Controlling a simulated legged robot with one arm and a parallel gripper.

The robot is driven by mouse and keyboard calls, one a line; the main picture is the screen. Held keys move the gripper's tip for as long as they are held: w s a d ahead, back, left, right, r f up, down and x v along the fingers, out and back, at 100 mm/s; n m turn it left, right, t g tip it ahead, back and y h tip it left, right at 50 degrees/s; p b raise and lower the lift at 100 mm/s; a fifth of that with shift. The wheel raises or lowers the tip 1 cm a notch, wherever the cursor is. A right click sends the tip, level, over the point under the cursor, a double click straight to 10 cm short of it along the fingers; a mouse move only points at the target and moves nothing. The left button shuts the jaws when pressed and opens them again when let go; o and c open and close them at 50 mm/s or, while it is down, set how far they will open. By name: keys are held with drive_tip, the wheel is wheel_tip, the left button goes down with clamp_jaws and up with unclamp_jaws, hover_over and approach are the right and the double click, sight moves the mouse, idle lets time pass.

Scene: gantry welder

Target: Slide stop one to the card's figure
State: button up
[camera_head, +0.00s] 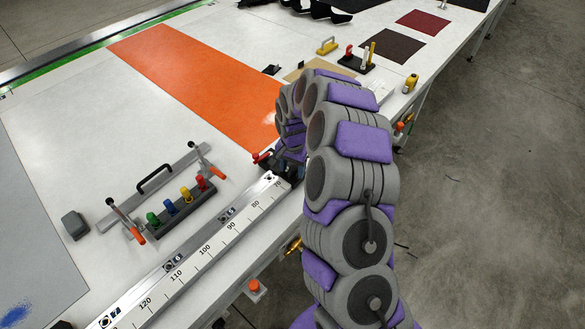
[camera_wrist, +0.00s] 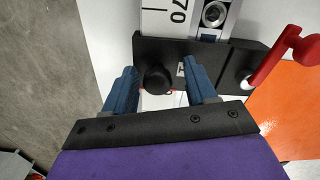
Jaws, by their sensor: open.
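The ruler rail (camera_head: 190,262) runs along the table's near edge, its printed numbers going from 70 to 120 and beyond. In the wrist view, a black stop block (camera_wrist: 228,55) with a round black knob (camera_wrist: 157,79) sits across the scale by the 70 mark (camera_wrist: 178,17). Its red lever (camera_wrist: 287,52) sticks out to the right. A small label on it is too small to read. My gripper (camera_wrist: 158,72) is open, its blue fingers on either side of the knob; I cannot tell if they touch it. In the head view my arm mostly hides this end. I cannot make out a card with a figure.
A bar with a black handle and red-tipped clamps (camera_head: 155,180) lies behind the rail, near a block with coloured knobs (camera_head: 183,207). A grey block (camera_head: 75,225) stands left. An orange sheet (camera_head: 195,80) lies beyond. Small tools (camera_head: 360,58) stand at the back right.

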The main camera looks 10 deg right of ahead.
drive_tip(key=shift+d+f, duration=0.1)
drive_tip(key=shift+d, duration=0.05)
drive_tip(key=shift+c, duration=0.2)
drive_tip(key=shift+d, duration=0.1)
drive_tip(key=shift+c, duration=0.8)
clamp_jaws()
